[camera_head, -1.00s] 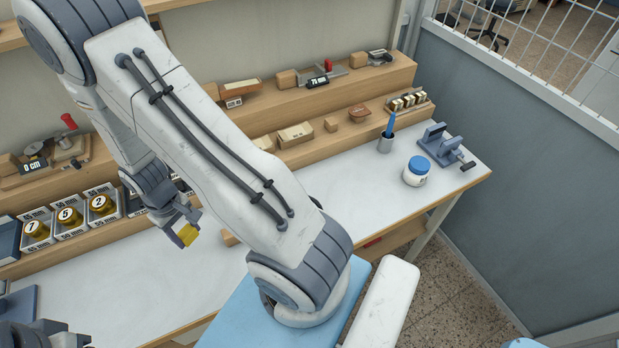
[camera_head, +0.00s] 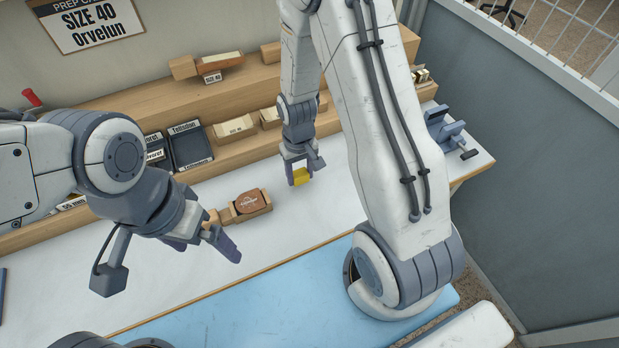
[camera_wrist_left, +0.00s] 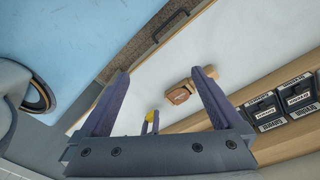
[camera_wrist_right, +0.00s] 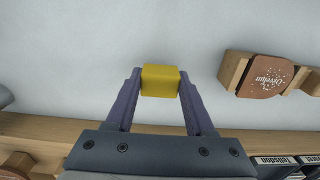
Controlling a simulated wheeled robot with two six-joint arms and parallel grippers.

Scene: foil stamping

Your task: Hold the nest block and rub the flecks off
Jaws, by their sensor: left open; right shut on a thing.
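The nest block (camera_head: 228,216) is a pale wooden block on the white bench. A brown leather piece (camera_head: 250,201) with pale lettering sits in it; the right wrist view shows pale flecks on this leather piece (camera_wrist_right: 266,78). My left gripper (camera_head: 208,246) is open and empty, in front of and slightly left of the block. In the left wrist view the nest block (camera_wrist_left: 198,78) shows beyond and between the fingers, near one fingertip; contact cannot be told. My right gripper (camera_head: 300,172) is shut on a yellow block (camera_wrist_right: 160,80), right of the nest block and apart from it.
A stepped wooden shelf (camera_head: 130,107) runs along the back with dark labelled trays (camera_head: 190,147) and small wooden blocks. A blue-grey vise (camera_head: 445,128) stands at the right end. The bench in front of my right gripper is clear; a blue mat (camera_head: 270,300) lies nearer.

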